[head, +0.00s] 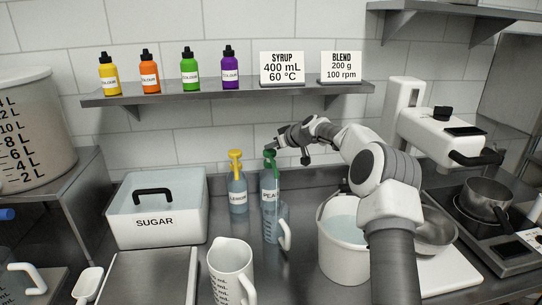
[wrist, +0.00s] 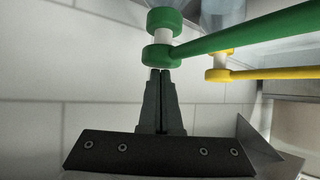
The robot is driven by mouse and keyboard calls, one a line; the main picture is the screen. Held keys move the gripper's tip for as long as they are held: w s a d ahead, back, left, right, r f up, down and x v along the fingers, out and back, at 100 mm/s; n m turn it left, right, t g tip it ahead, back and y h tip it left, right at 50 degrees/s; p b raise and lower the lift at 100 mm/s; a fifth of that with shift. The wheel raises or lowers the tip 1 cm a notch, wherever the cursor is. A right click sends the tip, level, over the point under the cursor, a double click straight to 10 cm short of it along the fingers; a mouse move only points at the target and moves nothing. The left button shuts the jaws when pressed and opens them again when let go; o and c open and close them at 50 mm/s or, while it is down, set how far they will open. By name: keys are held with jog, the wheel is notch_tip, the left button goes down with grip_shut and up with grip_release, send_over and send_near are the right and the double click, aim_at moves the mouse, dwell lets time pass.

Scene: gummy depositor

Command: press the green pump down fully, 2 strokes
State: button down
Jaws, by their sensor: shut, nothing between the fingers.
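The green pump (head: 270,158) tops the bluish bottle labelled "PEA…" (head: 269,184), whose label is partly cut off from view. In the wrist view the green pump head (wrist: 163,54) shows close up, with its long green spout reaching right and a white stem between two green discs. My gripper (head: 273,146) is shut and empty at the pump's top. In the wrist view its fingertips (wrist: 160,72) meet the edge of the pump head; I cannot tell whether they touch. The white stem shows, so the pump looks raised.
The yellow-pump lemon bottle (head: 237,190) stands close on the left; its yellow spout (wrist: 260,73) shows beside the green one. A clear jug (head: 273,222) stands in front of the green-pump bottle. A white bucket (head: 343,262) is to the right, a sugar box (head: 155,225) to the left.

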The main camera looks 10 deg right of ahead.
jog(key=shift+s+f+b, duration=0.1)
jog(key=shift+f+b, duration=0.7)
jog(key=shift+f, duration=0.4)
jog(key=shift+r+p, duration=0.75)
jog(key=shift+r, duration=1.4)
jog(key=shift+f, duration=0.1)
jog(key=shift+f+b, duration=2.05)
